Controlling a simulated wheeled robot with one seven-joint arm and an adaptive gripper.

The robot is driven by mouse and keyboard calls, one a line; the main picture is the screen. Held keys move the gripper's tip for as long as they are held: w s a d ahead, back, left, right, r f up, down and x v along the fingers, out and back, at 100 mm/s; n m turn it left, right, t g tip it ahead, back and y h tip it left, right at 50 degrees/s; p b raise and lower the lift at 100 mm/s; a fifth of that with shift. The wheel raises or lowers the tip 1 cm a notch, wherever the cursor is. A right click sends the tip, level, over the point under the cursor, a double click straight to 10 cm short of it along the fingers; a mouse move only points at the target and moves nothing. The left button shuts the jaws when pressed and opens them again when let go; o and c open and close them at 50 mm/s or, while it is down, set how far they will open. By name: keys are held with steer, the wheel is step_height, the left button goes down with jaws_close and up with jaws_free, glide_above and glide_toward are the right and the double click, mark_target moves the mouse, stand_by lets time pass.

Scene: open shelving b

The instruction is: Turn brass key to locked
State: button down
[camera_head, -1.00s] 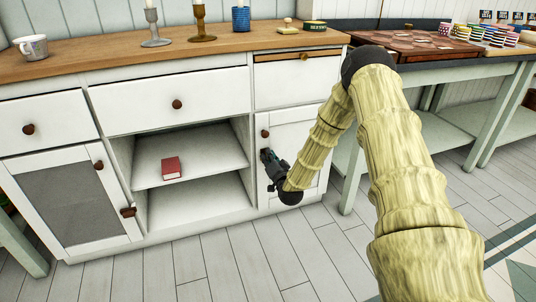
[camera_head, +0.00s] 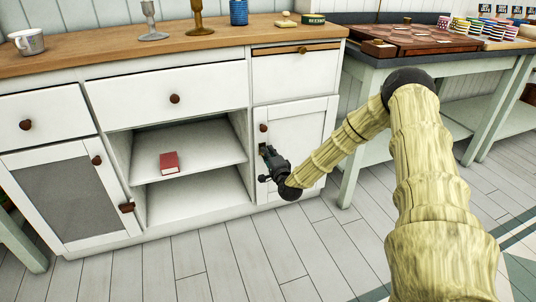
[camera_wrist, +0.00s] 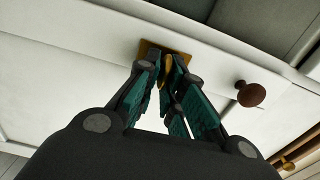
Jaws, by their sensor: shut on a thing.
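The brass key (camera_wrist: 164,88) shows in the wrist view as a narrow gold strip between my fingers. Most of it is hidden by them. A brass lock plate (camera_wrist: 149,47) lies behind it on the white cabinet door (camera_wrist: 90,40). My gripper (camera_wrist: 167,70) is shut on the key, close to the plate. In the head view my gripper (camera_head: 266,153) is at the left edge of the right cabinet door (camera_head: 308,120), just below its knob. The key cannot be made out there, and its lock position cannot be told.
A dark round knob (camera_wrist: 250,94) sits beside the plate. The open shelves (camera_head: 190,154) left of the door hold a red book (camera_head: 169,162). A green table (camera_head: 400,62) stands at right; floor in front is clear.

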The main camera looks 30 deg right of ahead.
steer(key=shift+f+m, duration=0.1)
steer(key=shift+m, duration=0.2)
steer(key=c, duration=1.5)
jaws_free()
steer(key=shift+s+d, duration=0.1)
steer(key=v, duration=1.2)
